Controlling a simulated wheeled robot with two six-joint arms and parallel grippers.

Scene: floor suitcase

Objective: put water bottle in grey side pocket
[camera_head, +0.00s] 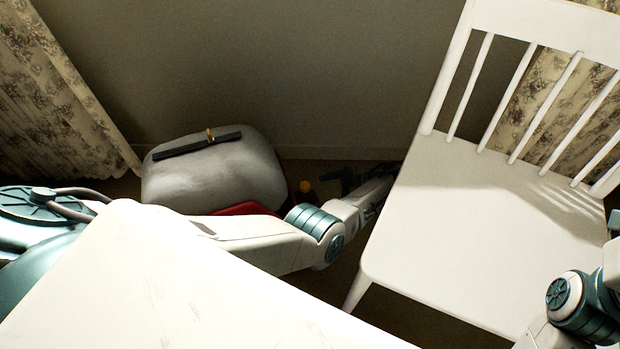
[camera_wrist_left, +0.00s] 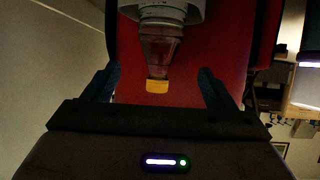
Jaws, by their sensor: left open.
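The water bottle (camera_wrist_left: 162,45) shows in the left wrist view, with a yellow cap (camera_wrist_left: 157,86), a clear neck and a pale body cut off by the top edge. My left gripper (camera_wrist_left: 158,84) is open, with one dark finger on each side of the cap and gaps between. Red suitcase fabric (camera_wrist_left: 205,45) lies behind the bottle. I cannot make out the grey side pocket.
A white chair (camera_head: 480,225) stands to the right, close to my left wrist. A white tabletop (camera_head: 170,285) fills the lower left, with my left arm reaching past it. A patterned curtain (camera_head: 60,95) hangs at the left. The floor around the gripper is dark.

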